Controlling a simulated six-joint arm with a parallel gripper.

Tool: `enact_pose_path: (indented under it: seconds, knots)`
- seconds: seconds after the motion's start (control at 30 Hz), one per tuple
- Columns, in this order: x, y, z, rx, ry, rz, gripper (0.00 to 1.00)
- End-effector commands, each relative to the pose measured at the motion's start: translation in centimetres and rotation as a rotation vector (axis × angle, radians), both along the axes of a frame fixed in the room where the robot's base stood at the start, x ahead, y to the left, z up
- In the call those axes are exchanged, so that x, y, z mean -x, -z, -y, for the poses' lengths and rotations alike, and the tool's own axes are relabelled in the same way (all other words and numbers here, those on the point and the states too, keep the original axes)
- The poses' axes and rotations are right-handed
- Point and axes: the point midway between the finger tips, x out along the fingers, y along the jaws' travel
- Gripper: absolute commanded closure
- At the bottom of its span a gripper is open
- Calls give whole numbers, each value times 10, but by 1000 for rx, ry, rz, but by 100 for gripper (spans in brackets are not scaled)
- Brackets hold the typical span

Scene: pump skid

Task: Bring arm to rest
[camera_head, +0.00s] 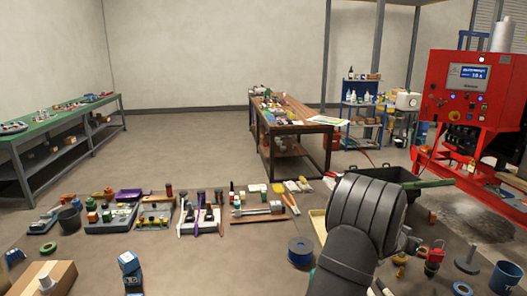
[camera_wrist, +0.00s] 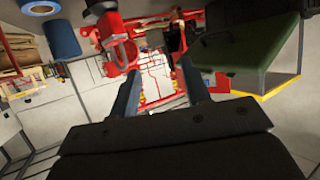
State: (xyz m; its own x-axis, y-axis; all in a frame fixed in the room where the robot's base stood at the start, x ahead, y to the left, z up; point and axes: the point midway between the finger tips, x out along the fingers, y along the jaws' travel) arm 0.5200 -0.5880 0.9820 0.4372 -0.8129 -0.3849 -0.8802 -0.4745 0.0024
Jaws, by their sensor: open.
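My arm (camera_head: 357,220), dark grey and ribbed, rises from the bottom edge of the head view, right of the middle. It hides my fingertips there. In the wrist view my gripper (camera_wrist: 158,88) shows two dark fingers spread apart, with nothing held between them. Red parts (camera_wrist: 118,42) lie beyond the fingers in that view, near the left finger. I cannot tell whether they touch it. The wrist picture appears turned over, with the room's floor items toward its top.
A red control cabinet (camera_head: 468,88) stands at right. A dark bin (camera_head: 408,192) and a blue cylinder (camera_head: 507,279) are near my arm. Several tools and trays (camera_head: 110,216) cover the floor at left. A wooden workbench (camera_head: 290,116) stands behind. Bare floor lies between.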

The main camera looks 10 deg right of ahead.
Motion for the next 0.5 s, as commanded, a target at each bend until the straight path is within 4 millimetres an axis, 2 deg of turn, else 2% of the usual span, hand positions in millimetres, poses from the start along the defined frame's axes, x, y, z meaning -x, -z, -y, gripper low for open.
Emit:
enact_pose_path:
  seconds: [0.1,0.5]
  knots:
    - [-17,0,-20,-1,-31,0,57]
    - [-65,0,-84,0,-129,0,57]
